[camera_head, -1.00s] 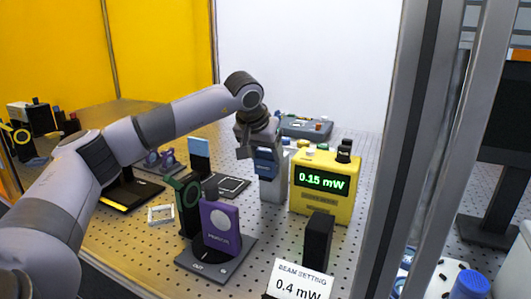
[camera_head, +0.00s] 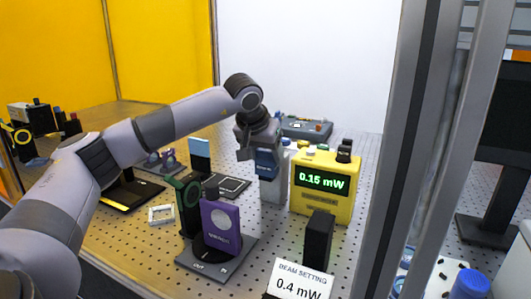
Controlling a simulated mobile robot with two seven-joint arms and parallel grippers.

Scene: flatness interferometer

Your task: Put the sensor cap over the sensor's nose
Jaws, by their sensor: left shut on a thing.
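My left gripper (camera_head: 267,172) reaches in from the left and points down at the middle of the bench, just left of the yellow power meter (camera_head: 322,204). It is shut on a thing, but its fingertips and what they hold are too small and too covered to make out. A grey upright block (camera_head: 273,190) stands directly under the gripper; I cannot tell whether they touch. I cannot pick out the sensor cap or the sensor's nose with certainty. The meter's green display reads 0.15 mW. My right gripper is out of view.
A purple upright plate (camera_head: 220,228) and a green ring mount (camera_head: 188,198) stand front left of the meter. A grey tray (camera_head: 306,128) lies behind. A metal post (camera_head: 405,150) rises at right.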

